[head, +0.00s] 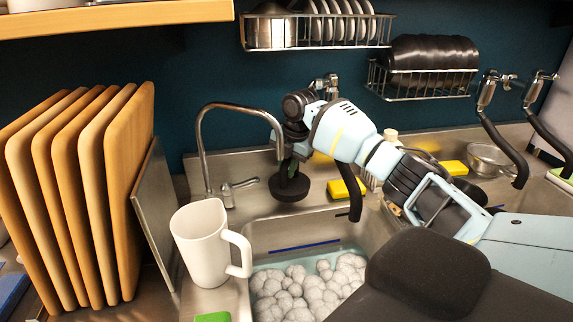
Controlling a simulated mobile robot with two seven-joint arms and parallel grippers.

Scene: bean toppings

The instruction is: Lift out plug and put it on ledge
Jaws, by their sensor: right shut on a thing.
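The plug (290,188) is a dark round disc with a short upright stem, in the middle of the head view. It is at the back edge of the sink (253,230). My right gripper (291,160) points down from above and is shut on the plug's stem; its fingers are dark and small in the picture. The steel ledge (240,166) runs behind the sink. I cannot tell whether the plug touches the ledge or hangs just above it. My left gripper is not in view.
Grey foam (305,290) sits in the sink's water. A tap (203,135) stands left of the plug and a yellow sponge (346,188) to its right. A white jug (203,245) stands at the sink's left edge, near wooden boards (130,180). Racks (420,92) hang above.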

